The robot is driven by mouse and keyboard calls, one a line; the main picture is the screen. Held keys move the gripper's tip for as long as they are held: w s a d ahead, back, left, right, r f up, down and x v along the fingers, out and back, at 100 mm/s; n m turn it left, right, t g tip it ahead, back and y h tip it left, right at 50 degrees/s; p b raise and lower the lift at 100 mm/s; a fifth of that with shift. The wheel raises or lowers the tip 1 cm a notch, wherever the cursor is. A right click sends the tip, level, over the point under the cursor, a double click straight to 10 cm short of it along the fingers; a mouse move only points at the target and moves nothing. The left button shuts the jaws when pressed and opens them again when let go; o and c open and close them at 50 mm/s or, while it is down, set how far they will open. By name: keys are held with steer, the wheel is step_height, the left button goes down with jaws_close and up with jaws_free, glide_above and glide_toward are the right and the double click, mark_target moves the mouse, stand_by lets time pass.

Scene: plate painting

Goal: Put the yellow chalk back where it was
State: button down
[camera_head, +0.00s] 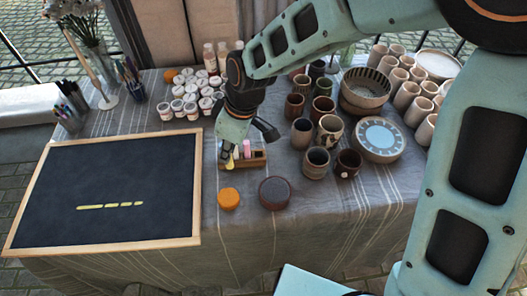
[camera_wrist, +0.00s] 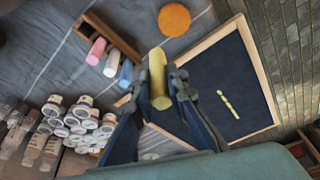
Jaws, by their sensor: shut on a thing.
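My gripper (camera_head: 243,140) is shut on the yellow chalk (camera_head: 229,163), above or beside the left end of the wooden chalk holder (camera_head: 258,160). In the wrist view the yellow chalk (camera_wrist: 158,75) sticks out from between the fingers of my gripper (camera_wrist: 158,95). There the holder (camera_wrist: 112,36) lies just beyond it, with a pink chalk (camera_wrist: 96,51), a white chalk (camera_wrist: 112,63) and a blue chalk (camera_wrist: 126,72) in a row. The pink chalk (camera_head: 246,147) also shows in the head view. I cannot tell whether the yellow chalk touches the holder.
A framed chalkboard (camera_head: 110,180) with a dashed yellow line lies left. An orange round piece (camera_head: 229,198) and a dark round piece (camera_head: 274,192) lie in front of the holder. Cups (camera_head: 316,162) crowd the right; paint jars (camera_head: 192,110) stand behind left.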

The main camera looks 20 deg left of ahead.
steer(key=shift+w+a, duration=0.15)
steer(key=shift+a, duration=0.05)
steer(key=shift+w+d+f+p, duration=0.5)
steer(key=shift+w+f, duration=1.6)
steer(key=shift+w, duration=0.05)
steer(key=shift+w+d+f+p, duration=0.5)
steer(key=shift+w+f, duration=1.6)
steer(key=shift+w+d+f+p, duration=0.5)
steer(key=shift+w+f, duration=1.6)
steer(key=shift+w, duration=0.05)
steer(key=shift+f, duration=0.15)
steer(key=c, duration=2.3)
jaws_free()
steer(key=o, duration=0.4)
